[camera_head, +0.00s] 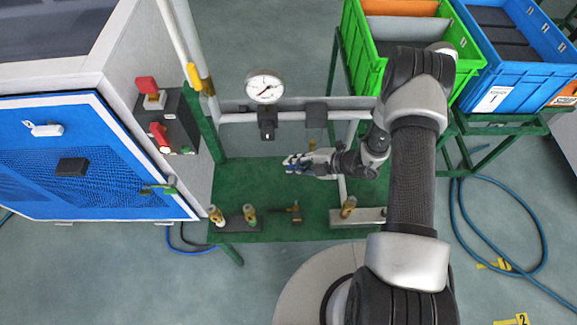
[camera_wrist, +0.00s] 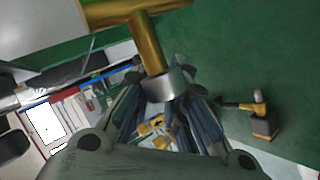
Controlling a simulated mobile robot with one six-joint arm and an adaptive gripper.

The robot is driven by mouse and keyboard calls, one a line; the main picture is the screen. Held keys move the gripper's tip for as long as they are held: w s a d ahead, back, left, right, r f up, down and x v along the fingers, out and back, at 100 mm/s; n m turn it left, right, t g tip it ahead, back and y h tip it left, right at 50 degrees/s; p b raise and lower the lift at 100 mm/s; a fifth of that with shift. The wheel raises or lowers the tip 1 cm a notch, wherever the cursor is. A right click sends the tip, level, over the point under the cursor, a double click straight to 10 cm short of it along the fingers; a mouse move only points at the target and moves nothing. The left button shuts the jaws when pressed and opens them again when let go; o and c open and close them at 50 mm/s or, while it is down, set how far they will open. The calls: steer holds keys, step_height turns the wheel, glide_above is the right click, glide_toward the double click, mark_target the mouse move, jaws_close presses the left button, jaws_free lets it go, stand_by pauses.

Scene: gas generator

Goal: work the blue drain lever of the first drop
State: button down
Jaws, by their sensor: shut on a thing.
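My gripper (camera_head: 291,164) reaches left above the green table, below the pressure gauge in the head view. Its jaws are shut, with a small blue part between or beside the tips that looks like the blue drain lever; its outline is too small to be sure. In the wrist view, my gripper (camera_wrist: 165,120) has its dark blue-grey fingers on both sides of a brass stem (camera_wrist: 150,45) with a silver collar (camera_wrist: 166,84). The stem hangs from a brass crosspiece. The lever itself is not clearly visible there.
A pressure gauge (camera_head: 264,87) sits on the grey pipe above. Brass valves (camera_head: 249,214) stand along the front of the green table (camera_head: 245,180). A blue cabinet with red switches (camera_head: 147,87) is at left. Green (camera_head: 380,70) and blue crates (camera_head: 510,75) are at right.

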steer(key=h, duration=0.1)
steer(key=f+h+p, duration=0.1)
steer(key=h, duration=0.1)
steer(key=shift+d+f+n+g, duration=0.25)
steer(key=shift+d+n+g, duration=0.05)
steer(key=shift+d+n, duration=0.1)
steer(key=shift+d+f+h+b, duration=0.25)
steer(key=shift+d+f+h, duration=0.05)
steer(key=shift+h, duration=0.4)
steer(key=shift+d+f+h+b, duration=0.2)
steer(key=shift+d+f+h, duration=0.1)
steer(key=shift+h, duration=0.4)
steer(key=c, duration=1.6)
jaws_free()
steer(key=shift+o, duration=0.2)
steer(key=shift+r, duration=0.15)
steer(key=v, duration=1.2)
steer(key=shift+w, duration=0.1)
steer(key=shift+c, duration=0.2)
